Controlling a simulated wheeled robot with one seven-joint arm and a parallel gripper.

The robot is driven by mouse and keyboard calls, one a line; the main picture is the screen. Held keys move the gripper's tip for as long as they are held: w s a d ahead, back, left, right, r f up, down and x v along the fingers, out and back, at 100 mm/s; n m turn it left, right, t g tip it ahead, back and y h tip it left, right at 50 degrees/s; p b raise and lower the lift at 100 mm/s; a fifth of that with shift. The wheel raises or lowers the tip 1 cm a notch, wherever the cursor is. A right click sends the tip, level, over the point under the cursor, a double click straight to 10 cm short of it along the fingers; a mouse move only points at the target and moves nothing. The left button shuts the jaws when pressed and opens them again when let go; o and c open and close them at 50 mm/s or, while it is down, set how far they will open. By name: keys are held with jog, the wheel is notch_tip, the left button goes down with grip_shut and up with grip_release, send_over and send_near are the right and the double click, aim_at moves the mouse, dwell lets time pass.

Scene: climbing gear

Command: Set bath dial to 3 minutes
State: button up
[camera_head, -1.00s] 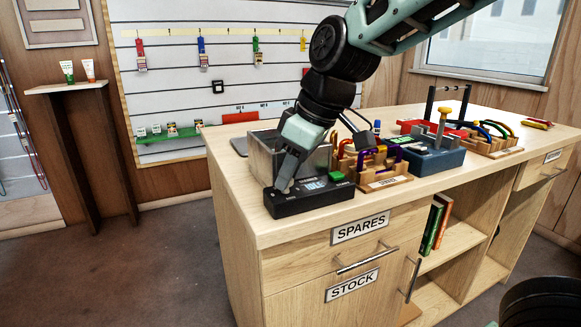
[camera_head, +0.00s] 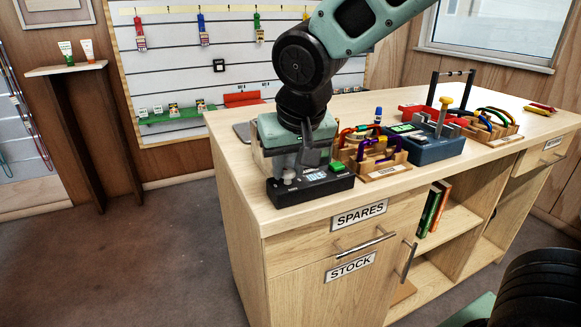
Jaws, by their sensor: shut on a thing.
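The bath is a grey metal tank (camera_head: 262,163) with a black control box (camera_head: 312,190) along its front, at the near left end of the bench. The box carries a small lit display (camera_head: 315,175), too small to read, and a green button (camera_head: 337,167). My gripper (camera_head: 290,172) points down at the left part of the box, shut on the bath dial (camera_head: 289,181). The dial is mostly hidden by the fingers, so its setting cannot be read. My wrist covers much of the tank.
Right of the bath stand a wooden rack (camera_head: 372,170) with coloured carabiners, a blue device (camera_head: 430,142) with a yellow-topped post, and another wooden rack (camera_head: 492,130). A blue-capped item (camera_head: 378,114) stands behind. The bench's front left corner (camera_head: 262,225) is bare.

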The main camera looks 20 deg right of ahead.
jog(key=shift+w+a+m+h+b, duration=0.1)
jog(key=shift+m+h+b, duration=0.3)
jog(key=shift+m+b, duration=0.55)
jog(key=shift+r, duration=0.1)
jog(key=o, duration=0.7)
jog(key=p+v, duration=0.2)
jog(key=v, duration=1.5)
jog(key=shift+r, duration=0.2)
